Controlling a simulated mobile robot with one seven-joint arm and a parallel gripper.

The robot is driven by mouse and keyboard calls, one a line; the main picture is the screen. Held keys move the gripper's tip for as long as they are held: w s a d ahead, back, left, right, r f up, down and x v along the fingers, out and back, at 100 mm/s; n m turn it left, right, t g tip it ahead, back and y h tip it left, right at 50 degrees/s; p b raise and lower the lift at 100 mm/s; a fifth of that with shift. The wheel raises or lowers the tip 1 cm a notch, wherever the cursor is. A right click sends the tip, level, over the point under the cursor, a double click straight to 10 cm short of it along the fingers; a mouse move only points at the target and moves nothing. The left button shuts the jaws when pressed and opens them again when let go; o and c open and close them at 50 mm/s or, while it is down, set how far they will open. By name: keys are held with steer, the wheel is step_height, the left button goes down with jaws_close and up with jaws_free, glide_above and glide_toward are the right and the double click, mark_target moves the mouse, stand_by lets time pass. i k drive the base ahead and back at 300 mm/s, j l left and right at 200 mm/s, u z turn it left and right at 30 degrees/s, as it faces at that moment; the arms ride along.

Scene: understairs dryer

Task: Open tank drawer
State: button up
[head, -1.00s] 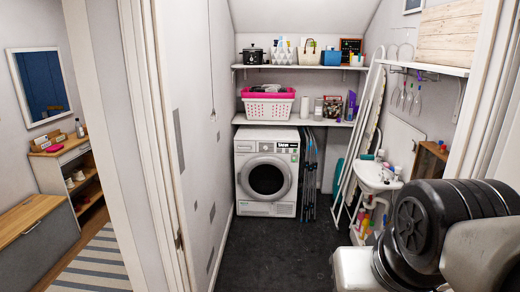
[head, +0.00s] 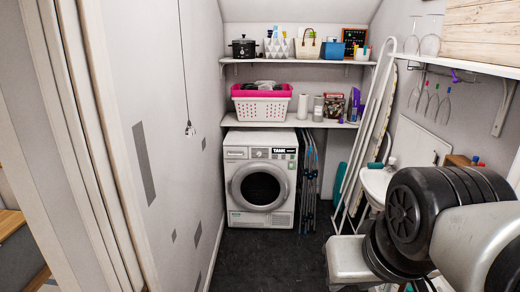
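The white dryer (head: 259,184) stands against the back wall under the lower shelf, facing me. Its dark round door (head: 260,189) is shut. The tank drawer front (head: 236,153) appears to be the panel at the upper left of the dryer's face, flush and closed. A dial and a small label reading something like "TANK" sit to its right. My arm fills the lower right of the view, well in front of the dryer; my gripper's fingers do not show.
Folded drying racks (head: 308,180) lean right of the dryer. An ironing board (head: 371,135) and a small sink (head: 378,184) line the right wall. Shelves above hold a pink and white basket (head: 262,103). The dark floor (head: 266,262) before the dryer is clear.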

mark_target(230, 152)
steer(key=i, duration=2.9)
steer(key=i+l+u, duration=0.1)
steer(key=i, duration=1.35)
